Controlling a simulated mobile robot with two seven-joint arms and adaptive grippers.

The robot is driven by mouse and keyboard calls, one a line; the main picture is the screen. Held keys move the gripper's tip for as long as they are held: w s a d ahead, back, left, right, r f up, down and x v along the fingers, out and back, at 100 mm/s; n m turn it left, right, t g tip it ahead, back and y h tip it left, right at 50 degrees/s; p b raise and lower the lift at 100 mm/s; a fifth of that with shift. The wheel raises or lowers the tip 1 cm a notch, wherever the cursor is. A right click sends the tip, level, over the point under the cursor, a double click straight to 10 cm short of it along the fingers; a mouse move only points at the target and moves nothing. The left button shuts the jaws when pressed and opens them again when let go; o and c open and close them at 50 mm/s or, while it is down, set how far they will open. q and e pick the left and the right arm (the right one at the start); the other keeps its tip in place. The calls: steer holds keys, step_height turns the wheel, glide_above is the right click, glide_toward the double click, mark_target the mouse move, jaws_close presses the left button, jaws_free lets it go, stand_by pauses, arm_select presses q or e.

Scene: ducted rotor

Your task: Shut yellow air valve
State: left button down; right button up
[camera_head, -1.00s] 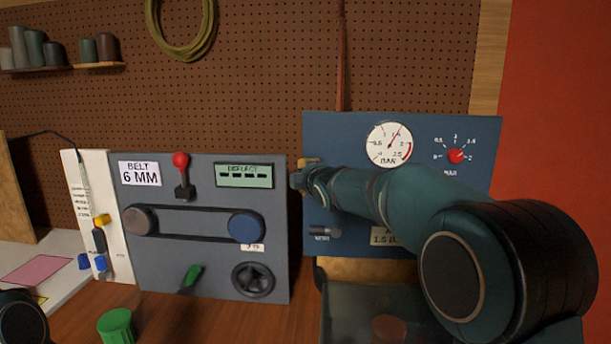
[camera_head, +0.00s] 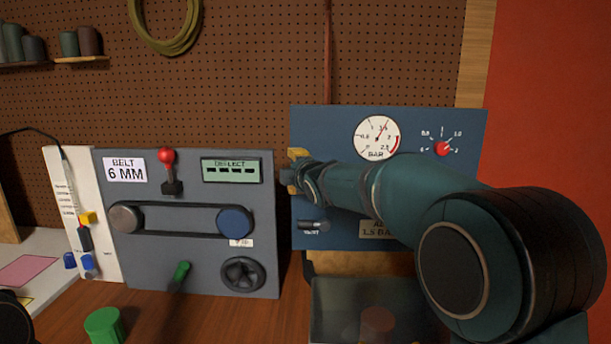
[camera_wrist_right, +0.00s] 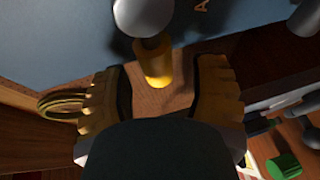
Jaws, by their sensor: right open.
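The blue air panel (camera_head: 340,125) stands at the right in the head view. In the right wrist view, a yellow cylindrical handle (camera_wrist_right: 154,62) sticks out from a pale grey round part (camera_wrist_right: 143,15) on the blue panel. My right gripper (camera_wrist_right: 160,82) is open, with its yellow-padded fingers apart on either side of the handle's end. I see no clear contact. In the head view my right gripper (camera_head: 295,170) is at the panel's left edge, and my arm hides the valve. My left gripper is not in view.
The panel carries a BAR gauge (camera_head: 377,137), a red knob (camera_head: 442,148) and a small grey lever (camera_head: 314,226). A grey belt panel (camera_head: 190,270) stands close on the left. A clear bin (camera_head: 335,300) sits below my right arm. A green cylinder (camera_head: 104,325) stands on the table.

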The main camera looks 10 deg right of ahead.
steer(key=v, duration=1)
steer(key=shift+s, duration=0.2)
steer(key=shift+f, duration=0.1)
